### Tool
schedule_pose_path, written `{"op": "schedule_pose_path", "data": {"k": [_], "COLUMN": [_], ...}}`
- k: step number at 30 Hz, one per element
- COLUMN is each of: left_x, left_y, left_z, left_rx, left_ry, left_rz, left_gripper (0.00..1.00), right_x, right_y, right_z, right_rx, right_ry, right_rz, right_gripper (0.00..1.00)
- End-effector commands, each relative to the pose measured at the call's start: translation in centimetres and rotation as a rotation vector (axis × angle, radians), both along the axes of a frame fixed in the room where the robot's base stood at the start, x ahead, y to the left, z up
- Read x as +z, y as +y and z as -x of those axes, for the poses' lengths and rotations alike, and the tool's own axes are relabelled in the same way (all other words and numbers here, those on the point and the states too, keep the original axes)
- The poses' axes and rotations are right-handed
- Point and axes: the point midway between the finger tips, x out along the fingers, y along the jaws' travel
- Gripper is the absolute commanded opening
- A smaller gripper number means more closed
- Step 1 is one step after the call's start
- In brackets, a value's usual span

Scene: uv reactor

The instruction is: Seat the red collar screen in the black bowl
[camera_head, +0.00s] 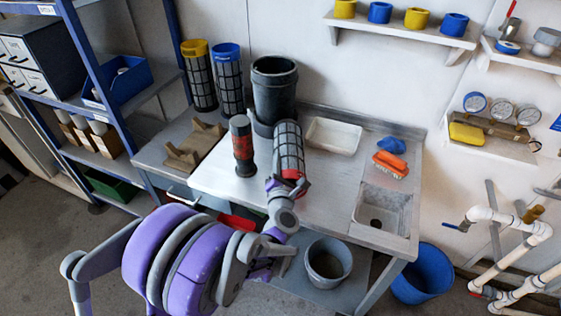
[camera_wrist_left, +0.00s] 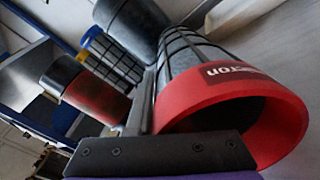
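The red collar screen (camera_head: 289,145) is a dark mesh cylinder over the counter, its red collar end toward me. In the left wrist view its red collar (camera_wrist_left: 240,112) is very close, with the mesh body reaching away. My left gripper (camera_head: 287,186) is at the collar end. One grey finger shows along the collar's left side in the wrist view; the other finger is hidden, so I cannot tell whether it grips. The black bowl (camera_head: 274,88) stands upright behind the screen, open at the top, and shows in part in the wrist view (camera_wrist_left: 135,25). My right gripper is out of view.
A black-and-red cylinder (camera_head: 242,146) stands just left of the screen. Yellow-collared (camera_head: 199,78) and blue-collared (camera_head: 229,80) screens stand behind left. The counter between is clear.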

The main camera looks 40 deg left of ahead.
Motion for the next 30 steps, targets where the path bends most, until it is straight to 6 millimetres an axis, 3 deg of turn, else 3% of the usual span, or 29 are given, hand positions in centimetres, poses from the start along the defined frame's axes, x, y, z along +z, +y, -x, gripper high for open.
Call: {"op": "schedule_pose_path", "data": {"k": [2,14,30], "left_x": [0.0,0.6,0.4], "left_y": [0.0,-0.1,-6.3], "left_z": [0.0,0.1,8.4], "left_rx": [0.000,-0.001,-0.003], "left_ry": [0.000,-0.001,0.000], "left_rz": [0.000,0.000,0.000], "left_gripper": [0.35,0.35,0.35], "right_x": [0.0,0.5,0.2], "right_y": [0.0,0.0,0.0], "right_z": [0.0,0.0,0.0], "right_rx": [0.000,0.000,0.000], "right_ry": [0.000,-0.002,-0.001], "right_rz": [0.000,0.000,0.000], "right_gripper": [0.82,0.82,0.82]}}
